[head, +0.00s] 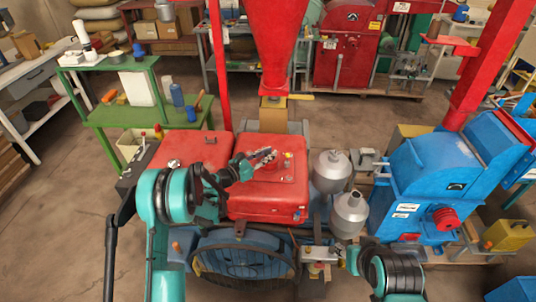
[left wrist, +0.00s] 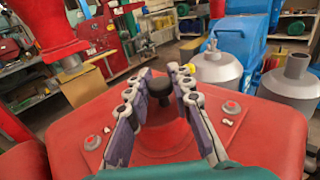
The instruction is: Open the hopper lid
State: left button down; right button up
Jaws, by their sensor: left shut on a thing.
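The red lid (head: 262,203) is a broad, rounded red cover on the machine in front of me, with a raised square plate on top. It fills the lower part of the left wrist view (left wrist: 262,128). A black knob (left wrist: 158,90) stands on the plate, between the fingers of my left gripper (left wrist: 157,74). My left gripper (head: 268,156) is shut on this knob, low over the plate. The lid appears to lie flat. In the head view the fingers hide the knob.
A red funnel (head: 275,45) hangs behind the lid. Grey metal canisters (head: 349,214) stand just right of it. A blue machine (head: 430,185) is farther right. A green table (head: 130,113) with bottles stands at the left back. Open floor (head: 70,200) lies at the left.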

dwell(0.3)
pick_arm(q)
jog(key=c, duration=1.3)
grip_release()
jog(key=v, duration=1.2)
